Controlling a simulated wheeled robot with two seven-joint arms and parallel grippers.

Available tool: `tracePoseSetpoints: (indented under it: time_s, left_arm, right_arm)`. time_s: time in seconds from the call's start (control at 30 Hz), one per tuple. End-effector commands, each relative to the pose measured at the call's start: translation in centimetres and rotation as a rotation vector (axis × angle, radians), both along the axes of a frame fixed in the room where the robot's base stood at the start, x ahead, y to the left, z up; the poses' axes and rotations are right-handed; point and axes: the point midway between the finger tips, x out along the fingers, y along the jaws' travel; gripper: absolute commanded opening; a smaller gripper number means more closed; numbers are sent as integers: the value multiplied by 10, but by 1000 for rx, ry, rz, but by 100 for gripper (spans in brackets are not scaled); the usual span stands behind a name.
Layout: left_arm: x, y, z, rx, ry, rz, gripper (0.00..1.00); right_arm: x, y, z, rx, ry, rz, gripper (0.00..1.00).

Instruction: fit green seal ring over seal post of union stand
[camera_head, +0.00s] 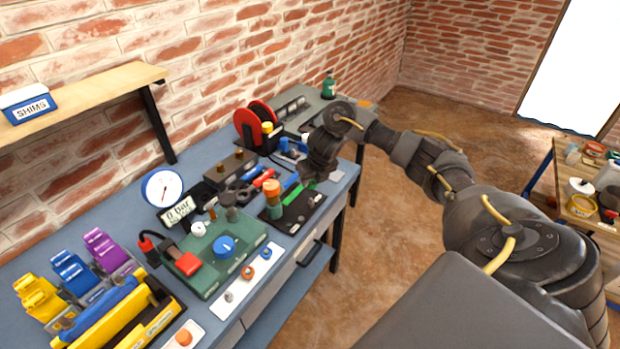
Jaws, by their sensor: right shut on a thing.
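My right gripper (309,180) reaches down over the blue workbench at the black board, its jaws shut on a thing. A small bit of green (312,185) shows at its fingertips; it may be the green seal ring, but it is too small to tell. The black board (304,212) lies near the bench's front edge. An orange-topped upright fitting (271,190) stands at its left end; I cannot tell whether this is the union stand. The seal post is not clear to make out. My left gripper is not in view.
Left of the board is a green test unit (205,275) with a blue knob, and a round gauge (162,188). A red reel (250,122) stands behind. A wooden shelf (80,95) overhangs the back.

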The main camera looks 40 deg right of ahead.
Motion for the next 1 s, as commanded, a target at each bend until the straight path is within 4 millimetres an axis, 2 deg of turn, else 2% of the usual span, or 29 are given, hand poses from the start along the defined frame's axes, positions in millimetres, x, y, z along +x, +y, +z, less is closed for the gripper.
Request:
tracePoseSetpoints:
  time_s: [0.27, 0.6, 0.73, 1.0]
  left_arm:
    - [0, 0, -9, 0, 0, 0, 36]
    - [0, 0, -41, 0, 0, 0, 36]
    - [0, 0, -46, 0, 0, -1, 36]
    - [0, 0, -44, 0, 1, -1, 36]
  right_arm:
    - [-1, 0, -10, 1, 1, 0, 11]
    - [1, 2, -45, 1, 1, 3, 11]
    - [1, 2, -51, 1, 1, 3, 11]
    - [1, 2, -50, 2, 1, 3, 11]
